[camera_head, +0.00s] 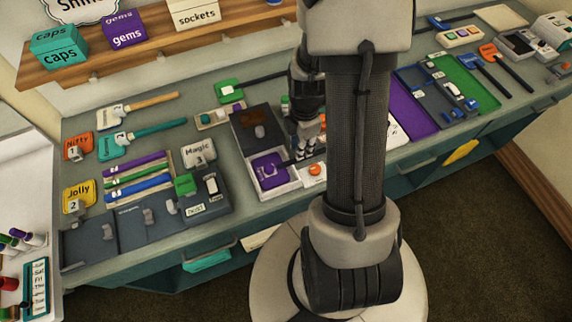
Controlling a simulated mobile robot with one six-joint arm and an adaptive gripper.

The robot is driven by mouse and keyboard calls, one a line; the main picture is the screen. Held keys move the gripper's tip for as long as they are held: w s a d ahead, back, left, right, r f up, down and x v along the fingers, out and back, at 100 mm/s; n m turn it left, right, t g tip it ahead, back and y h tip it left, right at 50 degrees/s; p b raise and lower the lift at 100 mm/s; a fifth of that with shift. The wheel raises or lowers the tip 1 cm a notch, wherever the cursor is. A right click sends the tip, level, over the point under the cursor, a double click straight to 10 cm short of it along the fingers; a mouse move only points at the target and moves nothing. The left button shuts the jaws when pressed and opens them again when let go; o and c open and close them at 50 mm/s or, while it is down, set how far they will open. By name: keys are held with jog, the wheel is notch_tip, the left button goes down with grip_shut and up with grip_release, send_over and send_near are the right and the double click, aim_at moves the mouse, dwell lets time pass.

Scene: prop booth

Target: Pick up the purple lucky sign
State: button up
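A purple sign-like piece (268,168) with a pale mark lies in the near part of a white-rimmed tray (277,190), left of my arm. I cannot read its lettering, so I cannot be sure that it is the lucky sign. My gripper (300,155) points down just right of the purple piece, at the tray's right side. It is small and dark here, and I cannot tell whether its fingers are open or shut or touch the piece. My arm hides the counter behind it.
A green block (186,184) and a white Magic sign (199,153) stand to the left. Orange Nifty (77,146) and yellow Jolly (78,195) signs are at the far left. A shelf (150,50) with labelled boxes hangs behind. An orange-knobbed piece (314,171) sits close to the gripper.

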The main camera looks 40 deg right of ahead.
notch_tip(320, 180, down, 5)
jog(key=shift+w+d+f+b, duration=0.1)
jog(key=shift+w+f+b, duration=0.05)
jog(key=shift+b, duration=0.75)
grip_shut()
